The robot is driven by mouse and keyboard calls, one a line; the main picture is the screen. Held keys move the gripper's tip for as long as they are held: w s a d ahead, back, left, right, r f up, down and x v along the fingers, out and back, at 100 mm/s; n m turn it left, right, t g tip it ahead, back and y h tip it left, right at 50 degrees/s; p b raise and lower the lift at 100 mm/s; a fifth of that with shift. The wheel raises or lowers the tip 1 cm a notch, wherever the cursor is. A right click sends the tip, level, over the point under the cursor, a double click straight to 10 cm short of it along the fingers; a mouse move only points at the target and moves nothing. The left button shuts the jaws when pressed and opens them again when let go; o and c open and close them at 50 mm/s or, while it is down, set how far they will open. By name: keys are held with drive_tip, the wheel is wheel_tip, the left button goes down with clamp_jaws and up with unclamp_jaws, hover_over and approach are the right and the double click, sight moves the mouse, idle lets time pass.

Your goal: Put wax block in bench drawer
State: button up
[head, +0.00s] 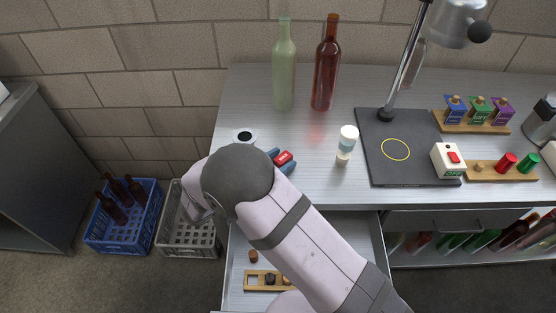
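The wax block (284,158), small and red with a pale mark, is at the left part of the bench top in the head view. My gripper (281,161) has its blue fingertips on either side of the block. Whether they press on it, and whether it rests on the bench or is just above, I cannot tell. The bench drawer (372,240) is pulled out below the bench front. My arm crosses over it and hides much of its inside.
A wooden holder (250,287) and a small brown piece (253,256) lie in the drawer's left part. A white-capped bottle (347,139) stands right of my gripper. A green bottle (284,75) and a red bottle (325,72) stand behind. A dark lamp base (390,170) is farther right.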

drive_tip(key=shift+r, duration=0.1)
drive_tip(key=shift+r, duration=0.15)
drive_tip(key=shift+s+a+r+p, duration=0.1)
drive_tip(key=shift+s+a+p, duration=0.2)
drive_tip(key=shift+a, duration=0.05)
drive_tip(key=p+v, duration=0.2)
drive_tip(key=v, duration=0.7)
drive_tip(key=shift+s+a, duration=0.1)
drive_tip(key=shift+o, duration=0.6)
drive_tip(key=shift+v, duration=0.9)
